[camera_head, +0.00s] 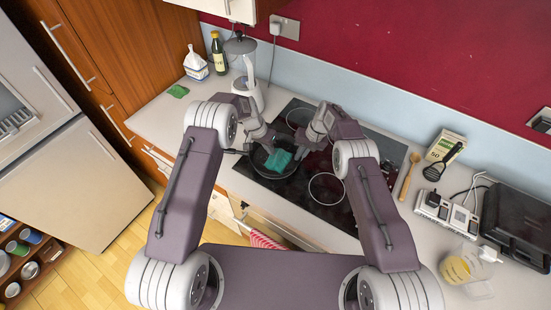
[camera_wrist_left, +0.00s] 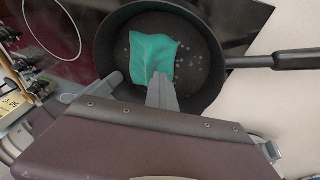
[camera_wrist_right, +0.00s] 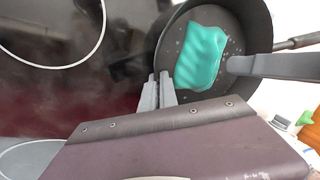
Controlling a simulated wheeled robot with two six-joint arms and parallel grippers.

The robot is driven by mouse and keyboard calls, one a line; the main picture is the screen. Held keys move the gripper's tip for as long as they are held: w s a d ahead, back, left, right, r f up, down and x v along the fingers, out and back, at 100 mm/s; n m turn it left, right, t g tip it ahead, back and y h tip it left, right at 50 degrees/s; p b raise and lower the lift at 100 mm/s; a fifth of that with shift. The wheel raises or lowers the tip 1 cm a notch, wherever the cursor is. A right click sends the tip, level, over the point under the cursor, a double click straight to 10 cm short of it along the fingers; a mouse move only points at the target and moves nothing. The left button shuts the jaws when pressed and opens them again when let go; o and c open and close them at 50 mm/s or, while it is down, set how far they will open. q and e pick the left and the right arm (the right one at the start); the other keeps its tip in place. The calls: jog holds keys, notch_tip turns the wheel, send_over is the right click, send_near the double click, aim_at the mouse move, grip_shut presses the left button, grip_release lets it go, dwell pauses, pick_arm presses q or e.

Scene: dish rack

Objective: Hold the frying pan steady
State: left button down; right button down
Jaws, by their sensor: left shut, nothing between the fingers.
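The dark frying pan (camera_head: 287,172) sits on the black hob with its handle (camera_wrist_left: 275,61) pointing left in the head view. A teal cloth (camera_head: 278,159) lies inside it, among pale specks on the pan floor. My left gripper (camera_head: 268,146) is shut and empty over the pan; its fingertips (camera_wrist_left: 161,78) overlap the cloth's lower edge in the left wrist view, and contact is unclear. My right gripper (camera_head: 309,142) is at the pan's rim. In the right wrist view its fingers (camera_wrist_right: 158,80) are close together, seemingly with the pan wall between them.
A wooden spoon (camera_head: 408,176), a box (camera_head: 445,146) and a black appliance (camera_head: 517,222) are on the right. The hob's right part (camera_head: 345,208) is clear.

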pick_arm(q)
jog(key=shift+s+d, duration=0.4)
jog(key=shift+d, duration=0.3)
jog(key=shift+s+d, duration=0.35)
jog(key=shift+d, duration=0.4)
jog(key=shift+s+d, duration=0.4)
jog(key=shift+d, duration=0.3)
pick_arm(e)
jog(key=shift+r, duration=0.1)
pick_arm(q)
jog(key=shift+w+a+r, duration=0.1)
jog(key=shift+w+a, duration=0.5)
jog(key=shift+a, duration=0.5)
jog(key=shift+w+a, duration=0.55)
jog(key=shift+a, duration=0.6)
jog(key=shift+w+a+r, duration=0.1)
jog(key=shift+w+a, duration=0.5)
jog(key=shift+a, duration=0.5)
jog(key=shift+s+d+r, duration=0.15)
jog(key=shift+s+d, duration=0.15)
jog(key=shift+d, duration=0.25)
jog(key=shift+s+d+r, duration=0.2)
jog(key=shift+s+d, duration=0.05)
jog(key=shift+d, duration=0.3)
jog(key=shift+s+d+r, duration=0.15)
jog(key=shift+s+d, duration=0.15)
jog(key=shift+d, duration=0.25)
notch_tip(320, 180, up, 10)
